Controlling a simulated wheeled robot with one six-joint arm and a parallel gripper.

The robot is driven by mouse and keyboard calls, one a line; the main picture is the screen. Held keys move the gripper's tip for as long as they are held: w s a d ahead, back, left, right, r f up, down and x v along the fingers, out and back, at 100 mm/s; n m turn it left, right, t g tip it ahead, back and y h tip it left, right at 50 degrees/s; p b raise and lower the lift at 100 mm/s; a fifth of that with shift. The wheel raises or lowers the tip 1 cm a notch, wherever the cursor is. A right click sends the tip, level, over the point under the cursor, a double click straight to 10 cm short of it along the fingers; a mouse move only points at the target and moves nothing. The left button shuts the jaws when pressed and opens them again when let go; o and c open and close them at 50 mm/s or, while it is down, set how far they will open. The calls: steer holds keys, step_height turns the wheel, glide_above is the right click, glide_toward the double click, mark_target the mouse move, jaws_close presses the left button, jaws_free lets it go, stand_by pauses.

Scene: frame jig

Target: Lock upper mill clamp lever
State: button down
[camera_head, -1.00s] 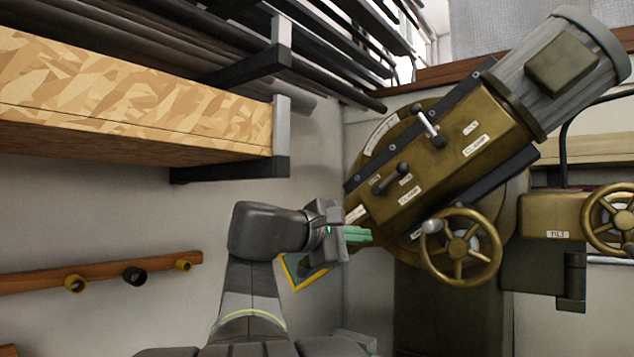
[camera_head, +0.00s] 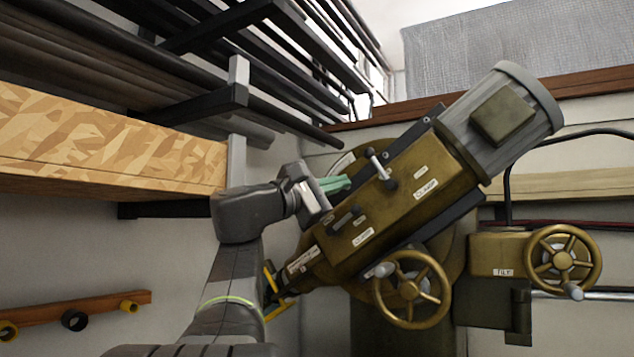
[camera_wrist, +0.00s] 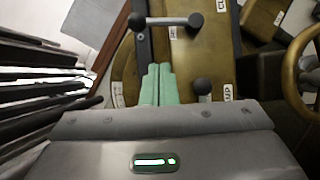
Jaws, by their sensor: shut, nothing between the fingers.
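The mill head (camera_head: 420,190) is a tilted olive-brass housing carrying two clamp levers. The upper clamp lever (camera_head: 378,163) is a pale bar with dark knobs. In the wrist view it (camera_wrist: 166,21) lies across the top, just beyond my fingertips. The lower clamp lever (camera_head: 346,218) is dark; its knob (camera_wrist: 202,87) shows right of my fingers in the wrist view. My gripper (camera_head: 346,183) has green fingers, shut and empty, pointing at the upper lever from its left. The fingers (camera_wrist: 157,72) appear apart from the lever, though the exact gap is hard to judge.
A handwheel (camera_head: 412,289) stands below the mill head, and another (camera_head: 563,259) is at the right. A rack of dark bars (camera_head: 290,60) and a patterned wooden board (camera_head: 110,140) are at the upper left. A peg rail (camera_head: 75,307) is at the lower left.

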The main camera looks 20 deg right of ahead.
mark_target(380, 168)
steer(key=d, duration=0.1)
steer(key=d+r+p, duration=0.1)
steer(key=d, duration=0.1)
steer(key=s+d+r, duration=0.1)
steer(key=shift+d+r+p, duration=0.25)
steer(key=shift+p, duration=0.05)
steer(key=shift+s, duration=0.15)
